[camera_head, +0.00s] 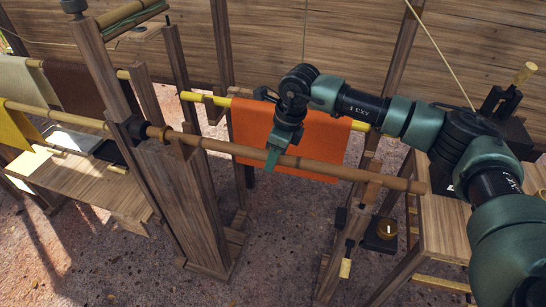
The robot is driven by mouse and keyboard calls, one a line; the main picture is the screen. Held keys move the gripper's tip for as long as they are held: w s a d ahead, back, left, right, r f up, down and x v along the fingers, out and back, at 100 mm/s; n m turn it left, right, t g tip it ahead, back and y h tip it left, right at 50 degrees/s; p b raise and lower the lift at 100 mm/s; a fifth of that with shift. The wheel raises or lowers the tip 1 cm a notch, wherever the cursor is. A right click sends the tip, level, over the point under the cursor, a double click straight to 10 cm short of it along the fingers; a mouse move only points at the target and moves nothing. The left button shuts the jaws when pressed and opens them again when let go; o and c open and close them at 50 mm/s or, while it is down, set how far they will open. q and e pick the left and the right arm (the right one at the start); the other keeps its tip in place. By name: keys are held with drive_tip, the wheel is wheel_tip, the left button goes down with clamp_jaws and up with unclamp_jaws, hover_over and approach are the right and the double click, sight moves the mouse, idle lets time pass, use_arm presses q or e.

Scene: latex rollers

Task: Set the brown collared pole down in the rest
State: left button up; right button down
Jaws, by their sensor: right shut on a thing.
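The brown pole (335,168) runs across the middle of the view, sloping slightly down to the right. The pole passes over the top of a broad wooden stand (188,205) on the left and a slimmer wooden upright (357,215) on the right. I cannot tell whether it touches either support. My left gripper is not in view.
An orange sheet (300,135) hangs from a yellow pole (215,99) just behind. Yellow and pale sheets hang at the far left above a wooden table (95,185). A wooden bench (440,220) stands at the right under my right arm. A plank wall closes the back.

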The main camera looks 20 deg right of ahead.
drive_tip(key=c, duration=1.1)
unclamp_jaws()
drive_tip(key=shift+r, duration=0.1)
drive_tip(key=shift+o, duration=0.4)
